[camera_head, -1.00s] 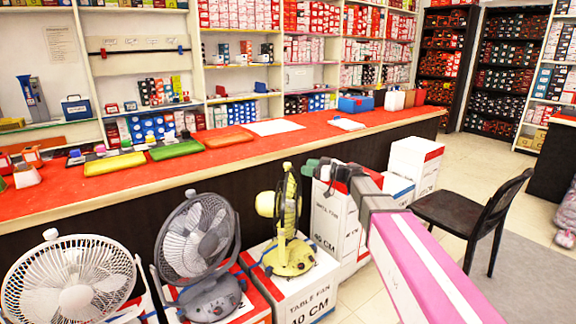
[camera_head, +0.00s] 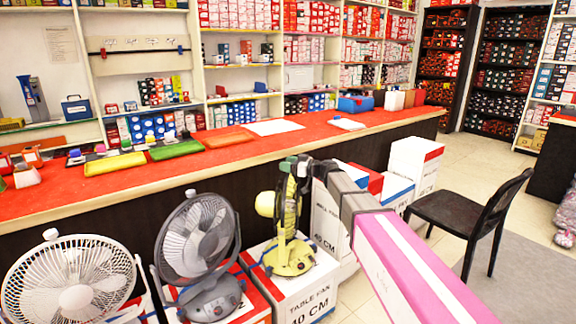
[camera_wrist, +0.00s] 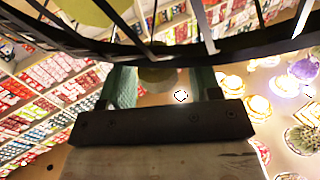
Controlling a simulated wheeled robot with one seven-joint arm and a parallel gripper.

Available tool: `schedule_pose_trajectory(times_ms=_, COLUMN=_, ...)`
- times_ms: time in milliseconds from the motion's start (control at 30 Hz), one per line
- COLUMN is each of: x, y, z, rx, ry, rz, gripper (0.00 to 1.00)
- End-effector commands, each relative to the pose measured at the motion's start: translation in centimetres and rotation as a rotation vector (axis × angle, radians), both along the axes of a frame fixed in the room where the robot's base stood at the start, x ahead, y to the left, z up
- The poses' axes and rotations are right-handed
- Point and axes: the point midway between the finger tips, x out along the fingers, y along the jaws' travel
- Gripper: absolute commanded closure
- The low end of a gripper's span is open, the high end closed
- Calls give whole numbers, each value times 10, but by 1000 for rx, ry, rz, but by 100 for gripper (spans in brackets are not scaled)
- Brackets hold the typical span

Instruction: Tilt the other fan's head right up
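The yellow fan (camera_head: 292,238) stands on a white-and-red box, its head seen nearly edge-on and upright. My gripper (camera_head: 298,168) is at the upper right of that head, seeming to overlap its guard. In the wrist view my gripper (camera_wrist: 162,82) shows two green fingers set apart. A dark curved guard rim (camera_wrist: 240,48) crosses in front of the fingertips, with olive fan parts beyond; whether the fingers touch it I cannot tell. A grey fan (camera_head: 196,245) stands to the left with its head tilted up. A white fan (camera_head: 70,285) is at far left, also facing up.
A red-topped counter (camera_head: 330,135) runs behind the fans. White boxes (camera_head: 415,165) stand right of the yellow fan, near my arm. A black chair (camera_head: 470,210) stands at the right, with open floor around it.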

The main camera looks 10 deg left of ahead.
Motion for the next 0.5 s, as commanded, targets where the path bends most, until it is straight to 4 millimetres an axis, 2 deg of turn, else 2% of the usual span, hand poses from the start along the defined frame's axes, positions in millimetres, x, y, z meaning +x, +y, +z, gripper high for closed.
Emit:
schedule_pose_trajectory(times_ms=33, x=0, y=0, z=0, rx=0, ry=0, rz=0, gripper=59)
schedule_pose_trajectory(times_ms=100, x=0, y=0, z=0, rx=0, ry=0, rz=0, gripper=82)
schedule_pose_trajectory(times_ms=167, x=0, y=0, z=0, rx=0, ry=0, rz=0, gripper=100)
schedule_pose_trajectory(times_ms=367, x=0, y=2, z=0, rx=-10, ry=-1, rz=1, gripper=100)
schedule_pose_trajectory(times_ms=500, x=-1, y=11, z=0, rx=-51, ry=-7, rz=3, gripper=100)
